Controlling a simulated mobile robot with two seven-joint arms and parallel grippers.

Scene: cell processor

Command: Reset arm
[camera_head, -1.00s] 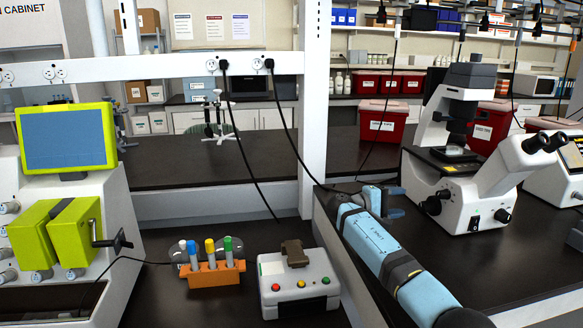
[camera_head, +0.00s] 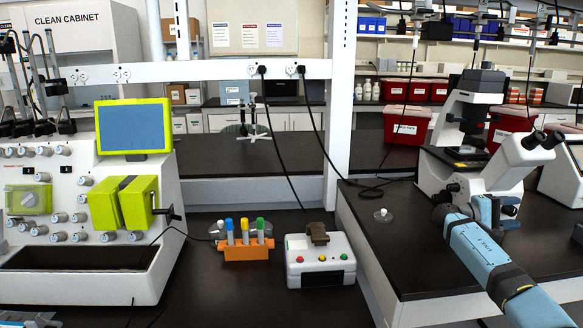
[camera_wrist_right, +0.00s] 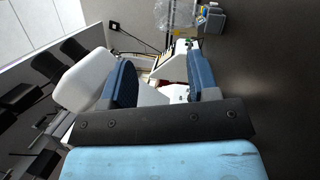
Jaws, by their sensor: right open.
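My right arm (camera_head: 490,250) reaches in from the lower right in the head view, over the right bench. Its gripper (camera_head: 505,206) is just in front of the white microscope (camera_head: 490,165) and overlaps its base in the picture; I cannot tell whether they touch. In the right wrist view the two dark blue fingers of the right gripper (camera_wrist_right: 160,66) stand apart with nothing held between them.
A small clear lidded thing (camera_head: 383,215) stands on the right bench. An orange tube rack (camera_head: 246,249) and a white box with buttons (camera_head: 318,270) stand at the centre. A large cell processor (camera_head: 85,255) stands at the left. A white post (camera_head: 340,100) rises behind.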

